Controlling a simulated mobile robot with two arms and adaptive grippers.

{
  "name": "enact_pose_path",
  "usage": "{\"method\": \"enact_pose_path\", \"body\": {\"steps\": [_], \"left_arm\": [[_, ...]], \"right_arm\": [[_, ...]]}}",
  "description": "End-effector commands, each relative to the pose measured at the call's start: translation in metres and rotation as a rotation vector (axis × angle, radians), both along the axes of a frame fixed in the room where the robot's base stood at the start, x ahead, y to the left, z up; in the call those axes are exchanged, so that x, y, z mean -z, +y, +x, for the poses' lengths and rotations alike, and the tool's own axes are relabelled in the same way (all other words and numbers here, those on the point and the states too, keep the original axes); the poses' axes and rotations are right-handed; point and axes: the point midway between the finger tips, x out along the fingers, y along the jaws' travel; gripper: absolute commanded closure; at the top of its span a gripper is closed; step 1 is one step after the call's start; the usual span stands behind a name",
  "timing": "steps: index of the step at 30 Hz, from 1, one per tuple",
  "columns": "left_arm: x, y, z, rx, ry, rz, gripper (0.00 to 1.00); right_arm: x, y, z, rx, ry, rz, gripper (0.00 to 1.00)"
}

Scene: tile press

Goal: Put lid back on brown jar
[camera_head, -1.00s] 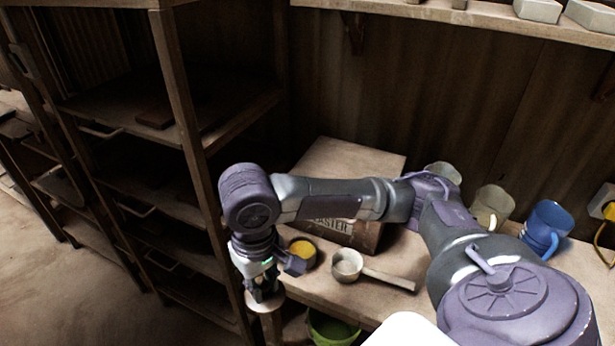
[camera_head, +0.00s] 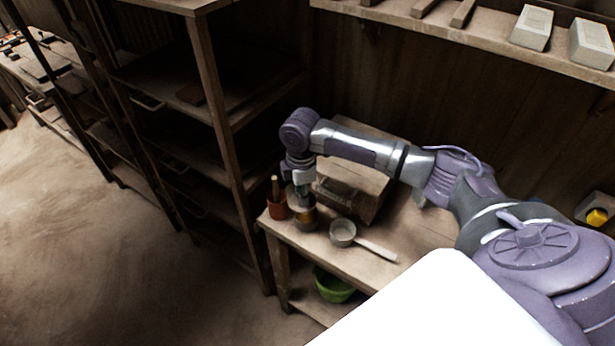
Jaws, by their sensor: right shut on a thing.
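My right gripper (camera_head: 300,194) points down at the left end of the wooden bench. It is shut on a pale round lid (camera_head: 299,206), which is small and partly hidden by the fingers. The brown jar (camera_head: 307,221) with yellowish content stands upright on the bench just below. The lid is over or at the jar's mouth; I cannot tell whether they touch. My left gripper is not in view.
A reddish-brown pot (camera_head: 278,209) with a wooden handle sticking up stands close left of the jar. A ladle-like scoop (camera_head: 343,233) lies to the right. A box (camera_head: 350,195) is behind. A green bowl (camera_head: 333,286) sits below. Shelving (camera_head: 232,190) stands left.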

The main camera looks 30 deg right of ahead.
Motion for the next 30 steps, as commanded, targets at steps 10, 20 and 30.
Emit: {"method": "enact_pose_path", "body": {"steps": [10,20,30], "left_arm": [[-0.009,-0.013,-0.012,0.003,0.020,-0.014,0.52],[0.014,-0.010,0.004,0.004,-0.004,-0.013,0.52],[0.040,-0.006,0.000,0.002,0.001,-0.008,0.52]], "right_arm": [[0.007,-0.021,0.006,-0.154,-0.002,0.000,1.00],[0.029,-0.020,0.005,-0.153,-0.002,0.000,1.00],[0.056,-0.020,0.005,-0.152,0.000,0.001,1.00]]}}
